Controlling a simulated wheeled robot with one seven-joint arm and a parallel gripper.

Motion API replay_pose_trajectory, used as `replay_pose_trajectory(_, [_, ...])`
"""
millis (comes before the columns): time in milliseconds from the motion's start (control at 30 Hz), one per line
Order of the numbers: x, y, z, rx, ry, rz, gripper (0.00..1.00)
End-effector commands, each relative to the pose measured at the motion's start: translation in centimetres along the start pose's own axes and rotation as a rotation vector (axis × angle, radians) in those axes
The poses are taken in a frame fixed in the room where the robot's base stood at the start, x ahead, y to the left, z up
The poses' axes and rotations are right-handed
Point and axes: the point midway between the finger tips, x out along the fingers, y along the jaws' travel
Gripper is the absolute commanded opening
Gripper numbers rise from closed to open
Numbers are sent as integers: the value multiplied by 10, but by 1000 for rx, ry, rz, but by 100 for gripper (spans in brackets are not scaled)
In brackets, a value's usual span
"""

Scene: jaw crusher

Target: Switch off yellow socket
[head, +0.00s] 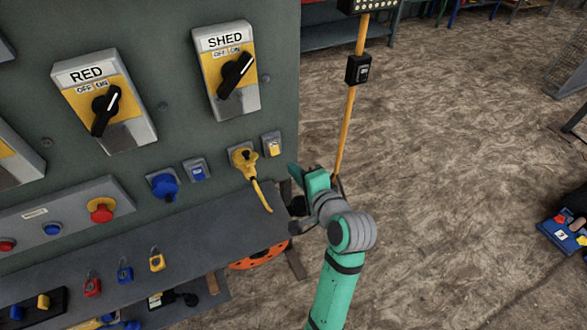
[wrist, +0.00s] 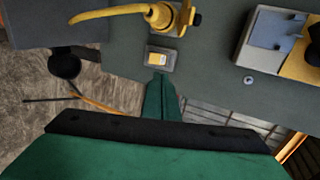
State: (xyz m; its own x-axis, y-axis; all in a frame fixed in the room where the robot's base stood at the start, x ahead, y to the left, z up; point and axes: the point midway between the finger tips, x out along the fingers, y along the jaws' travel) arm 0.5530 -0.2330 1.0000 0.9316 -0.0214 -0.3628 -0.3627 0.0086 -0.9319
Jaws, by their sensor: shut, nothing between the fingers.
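The yellow socket with its yellow plug (head: 243,160) and hanging yellow cable is on the grey-green panel. Its small switch box (head: 271,145) with a yellow rocker is mounted just to its right. In the wrist view the yellow plug (wrist: 168,16) is at the top and the switch (wrist: 160,58) is below it. My gripper (head: 294,172) is shut and empty, right of and below the switch in the head view. In the wrist view the green fingertips (wrist: 161,80) are just below the switch box; I cannot tell whether they touch it. Which way the rocker is set is too small to tell.
A blue socket (head: 163,185) with a blue switch (head: 197,171) is to the left. The SHED rotary switch (head: 233,78) is above. A yellow pole (head: 350,110) stands right of the panel; open floor lies beyond.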

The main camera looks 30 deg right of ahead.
Motion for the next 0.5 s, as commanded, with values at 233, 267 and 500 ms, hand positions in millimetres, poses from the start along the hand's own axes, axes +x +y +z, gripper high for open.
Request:
replay_pose_trajectory(233, [-2, -1, 3, 1, 7, 85, 0])
replay_pose_trajectory(267, [-2, -1, 4, 2, 6, 92, 0])
replay_pose_trajectory(500, [-2, 0, 6, 2, 5, 100, 0])
